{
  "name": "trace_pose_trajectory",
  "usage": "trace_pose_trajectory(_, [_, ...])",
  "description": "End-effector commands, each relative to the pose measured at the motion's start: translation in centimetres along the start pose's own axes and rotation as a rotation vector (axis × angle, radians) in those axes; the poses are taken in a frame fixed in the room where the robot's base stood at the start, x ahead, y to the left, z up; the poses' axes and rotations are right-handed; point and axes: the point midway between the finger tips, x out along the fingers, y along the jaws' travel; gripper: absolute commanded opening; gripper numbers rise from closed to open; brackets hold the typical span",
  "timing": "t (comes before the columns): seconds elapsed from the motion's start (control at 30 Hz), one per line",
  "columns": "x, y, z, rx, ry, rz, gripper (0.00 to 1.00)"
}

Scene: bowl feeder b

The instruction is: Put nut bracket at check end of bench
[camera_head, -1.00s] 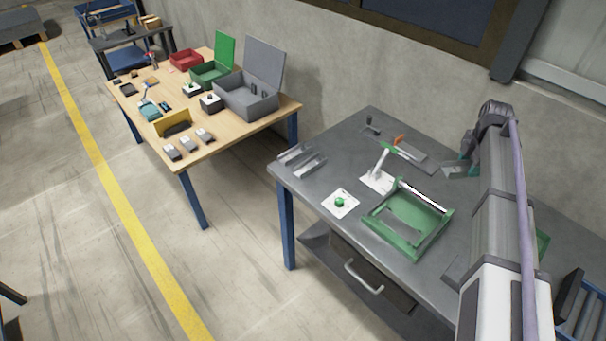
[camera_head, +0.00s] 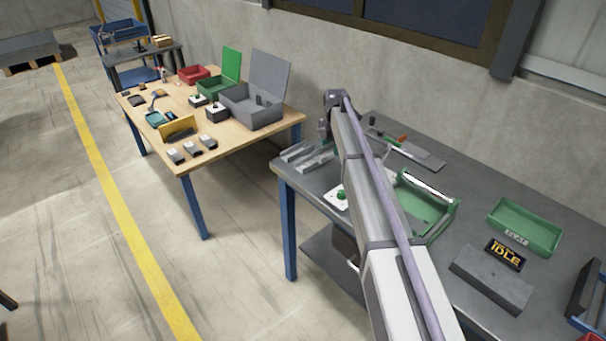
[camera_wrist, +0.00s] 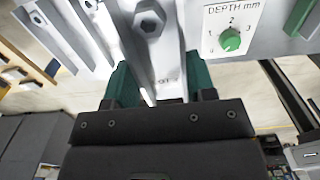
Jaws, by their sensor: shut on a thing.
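My gripper (camera_wrist: 157,88) is shut on the nut bracket (camera_wrist: 168,52), a grey metal piece with a hex nut, between green fingertips. In the head view my gripper (camera_head: 325,128) is over the left end of the grey bench (camera_head: 283,168); the held bracket cannot be made out there. Two grey channel-shaped pieces (camera_head: 308,158) lie at that left end, and long grey pieces (camera_wrist: 62,32) show left of the bracket in the wrist view. I cannot tell whether the held bracket touches the bench.
A white plate with a green depth knob (camera_wrist: 230,40) is right of the bracket. A green frame (camera_head: 425,208), a green bin (camera_head: 525,228) and a grey block with an "IDLE" display (camera_head: 492,278) stand farther right. A wooden table (camera_head: 222,148) stands left, across a gap.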

Motion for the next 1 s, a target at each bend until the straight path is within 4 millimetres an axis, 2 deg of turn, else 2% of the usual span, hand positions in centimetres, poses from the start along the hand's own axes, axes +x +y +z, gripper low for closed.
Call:
trace_pose_trajectory(0.13, [0.7,0.0,0.0,-0.001,0.000,0.000,0.24])
trace_pose_trajectory(0.37, [6.3,0.0,0.0,-0.001,0.000,0.000,0.24])
trace_pose_trajectory(0.57, [6.7,0.0,0.0,-0.001,0.000,0.000,0.24])
trace_pose_trajectory(0.73, [10.1,0.0,0.0,0.000,0.000,0.000,0.24])
trace_pose_trajectory(1.0, [9.8,0.0,0.0,0.000,0.000,0.000,0.20])
